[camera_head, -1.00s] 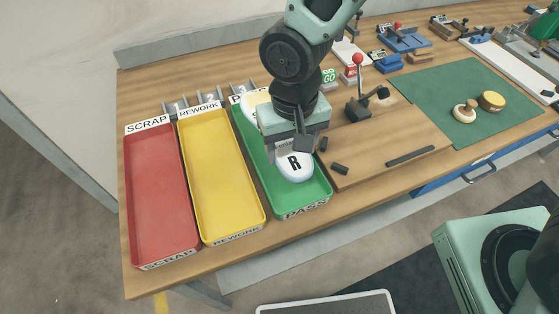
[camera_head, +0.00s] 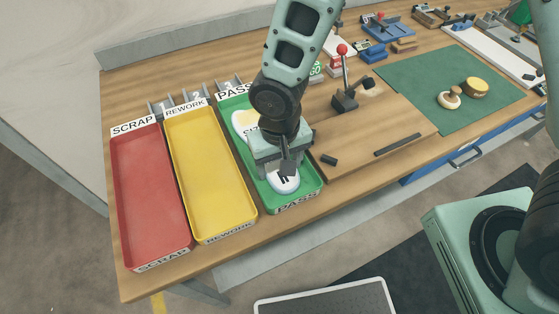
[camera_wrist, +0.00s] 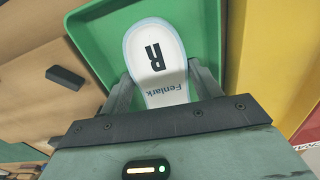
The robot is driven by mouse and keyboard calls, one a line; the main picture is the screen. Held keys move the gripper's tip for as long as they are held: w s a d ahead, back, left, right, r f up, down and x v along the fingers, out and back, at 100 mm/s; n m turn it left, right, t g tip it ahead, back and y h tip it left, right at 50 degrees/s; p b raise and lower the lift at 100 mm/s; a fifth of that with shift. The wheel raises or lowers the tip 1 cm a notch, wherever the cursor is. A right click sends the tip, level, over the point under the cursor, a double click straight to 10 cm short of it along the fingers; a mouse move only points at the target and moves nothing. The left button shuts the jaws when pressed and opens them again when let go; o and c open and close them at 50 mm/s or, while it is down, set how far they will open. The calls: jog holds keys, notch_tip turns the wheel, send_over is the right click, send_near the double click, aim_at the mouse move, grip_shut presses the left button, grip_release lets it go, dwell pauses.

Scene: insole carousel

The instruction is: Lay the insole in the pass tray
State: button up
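The insole is white with a pale blue rim; its heel end (camera_head: 284,181), marked R, shows below my gripper in the head view, and a yellow part shows above it. In the wrist view the insole (camera_wrist: 157,55) reads "R" and "Fenlark". My gripper (camera_head: 283,168) is over the green pass tray (camera_head: 312,186), its fingers along both sides of the insole's narrow middle, apparently shut on it. The insole is low inside the tray outline; whether it touches the floor I cannot tell. The gripper hides its middle.
The yellow rework tray (camera_head: 207,170) and red scrap tray (camera_head: 150,195) are to the left, both empty. A wooden board (camera_head: 375,140) with a red-knobbed lever (camera_head: 343,85) and small dark blocks lies right of the pass tray. A green mat (camera_head: 430,90) lies farther right.

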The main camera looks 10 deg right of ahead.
jog(key=shift+r, duration=0.1)
notch_tip(320, 180, up, 12)
jog(key=s+d+r+n, duration=0.5)
jog(key=s+d, duration=0.3)
jog(key=s, duration=0.3)
jog(key=shift+s+r+y, duration=0.15)
jog(key=shift+r+y, duration=0.15)
dwell(1.3)
